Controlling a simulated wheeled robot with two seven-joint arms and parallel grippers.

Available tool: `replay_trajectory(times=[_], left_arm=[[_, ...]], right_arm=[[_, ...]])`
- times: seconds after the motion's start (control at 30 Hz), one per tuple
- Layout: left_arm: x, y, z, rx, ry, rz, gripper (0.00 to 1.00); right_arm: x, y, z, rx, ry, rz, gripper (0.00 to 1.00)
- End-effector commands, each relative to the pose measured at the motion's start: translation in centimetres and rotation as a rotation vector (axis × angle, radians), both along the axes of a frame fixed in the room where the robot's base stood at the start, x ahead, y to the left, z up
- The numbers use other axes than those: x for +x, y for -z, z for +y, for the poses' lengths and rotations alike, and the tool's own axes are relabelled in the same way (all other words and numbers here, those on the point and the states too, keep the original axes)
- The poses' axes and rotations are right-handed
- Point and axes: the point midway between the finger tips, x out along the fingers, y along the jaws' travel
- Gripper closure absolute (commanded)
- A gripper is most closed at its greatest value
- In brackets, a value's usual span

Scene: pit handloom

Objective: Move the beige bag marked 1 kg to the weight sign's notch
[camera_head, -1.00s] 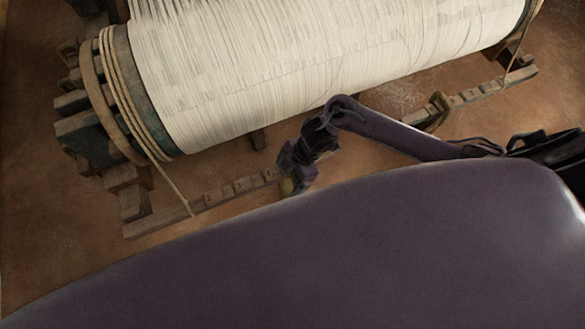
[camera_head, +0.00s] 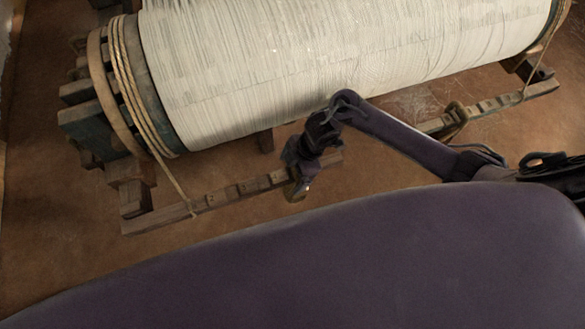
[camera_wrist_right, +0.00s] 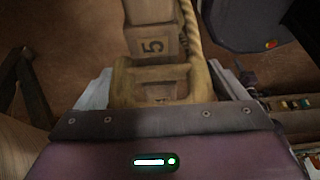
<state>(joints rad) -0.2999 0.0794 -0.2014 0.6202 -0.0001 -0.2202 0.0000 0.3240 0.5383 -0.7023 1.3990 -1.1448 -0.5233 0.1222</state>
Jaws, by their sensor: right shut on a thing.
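My right gripper (camera_head: 297,189) is shut on a beige, ring-shaped thing (camera_wrist_right: 166,70), most likely the 1 kg bag; I cannot read a clear 1 kg mark on it. It shows in the head view as a small yellowish patch at the fingertips. In the right wrist view, the grey fingers of my gripper (camera_wrist_right: 164,88) stand on both sides of it. A notched wooden bar (camera_head: 240,190) lies by the gripper; I cannot tell whether the held thing touches it. A block marked 5 (camera_wrist_right: 152,45) is just beyond. My left gripper is not in view.
A large roll of white warp threads (camera_head: 300,65) lies behind the bar. A rope (camera_head: 172,186) runs from its left end to the bar. A second notched bar (camera_head: 490,107) with a beige loop (camera_head: 455,121) lies at the right. Brown floor is bare in front of the left bar.

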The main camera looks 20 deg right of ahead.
Motion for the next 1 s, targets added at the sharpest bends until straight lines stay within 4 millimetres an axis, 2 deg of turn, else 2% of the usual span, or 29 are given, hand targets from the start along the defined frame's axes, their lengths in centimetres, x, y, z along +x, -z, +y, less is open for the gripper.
replay_trajectory(times=[1.0], left_arm=[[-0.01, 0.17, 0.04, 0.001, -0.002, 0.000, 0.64]], right_arm=[[0.12, 0.52, 0.09, 0.002, 0.000, -0.003, 0.79]])
